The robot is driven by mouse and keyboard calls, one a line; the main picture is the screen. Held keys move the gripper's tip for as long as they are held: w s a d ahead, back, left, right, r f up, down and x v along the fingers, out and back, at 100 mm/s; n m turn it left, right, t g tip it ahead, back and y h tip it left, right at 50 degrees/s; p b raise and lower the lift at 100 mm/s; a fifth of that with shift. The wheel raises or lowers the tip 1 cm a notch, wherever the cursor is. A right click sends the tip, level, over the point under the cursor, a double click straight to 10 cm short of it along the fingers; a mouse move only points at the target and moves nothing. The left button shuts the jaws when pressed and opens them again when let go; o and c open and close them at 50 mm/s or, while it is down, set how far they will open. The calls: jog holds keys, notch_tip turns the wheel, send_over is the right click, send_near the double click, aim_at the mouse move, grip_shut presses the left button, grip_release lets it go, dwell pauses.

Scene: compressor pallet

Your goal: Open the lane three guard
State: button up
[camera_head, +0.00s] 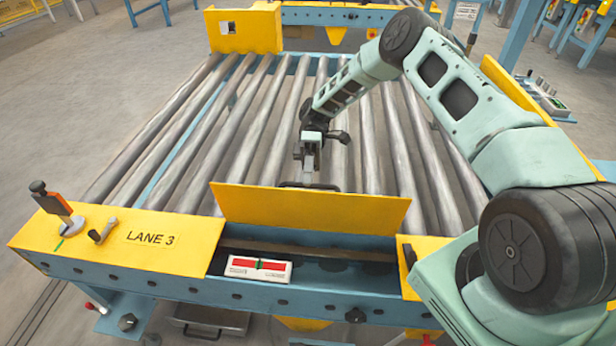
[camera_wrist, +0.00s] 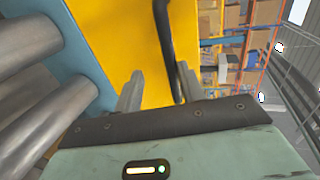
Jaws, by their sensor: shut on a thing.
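The lane three guard is a yellow panel (camera_head: 310,210) standing up at the roller side of the front frame, between two yellow cover plates. Its black handle (camera_head: 308,186) shows just past its top edge, and as a dark bar (camera_wrist: 163,40) in the wrist view. My gripper (camera_head: 308,170) is behind the top edge and shut on the handle. In the wrist view its fingers (camera_wrist: 160,90) lie either side of the bar, against the yellow panel. The lower part of the grip is hidden by the gripper body.
Metal rollers (camera_head: 190,130) lie behind.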

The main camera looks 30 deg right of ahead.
jog(key=shift+w+r, duration=0.1)
jog(key=shift+r, duration=0.05)
dwell(0.5)
jog(key=v, duration=0.7)
jog(key=shift+w+d+b, duration=0.15)
jog(key=shift+d+b, duration=0.05)
jog(key=shift+b, duration=0.1)
jog(key=s+a+r+m+t+h, duration=0.1)
jog(key=s+a+r+t+h, duration=0.15)
jog(key=s+a+r, duration=0.45)
jog(key=s+a+r+t+h, duration=0.2)
jog(key=s+a+r+h, duration=0.3)
jog(key=a, duration=0.5)
jog(key=s+d+r+m+t, duration=0.15)
jog(key=s+t, duration=0.25)
jog(key=s, duration=0.6)
jog(key=s+r+m+t, duration=0.1)
jog(key=s+r+t, duration=0.25)
jog(key=s, duration=0.55)
notch_tip(320, 180, up, 17)
jog(key=p, duration=1.7)
jog(key=shift+f+p, duration=0.2)
jog(key=shift+p, duration=0.1)
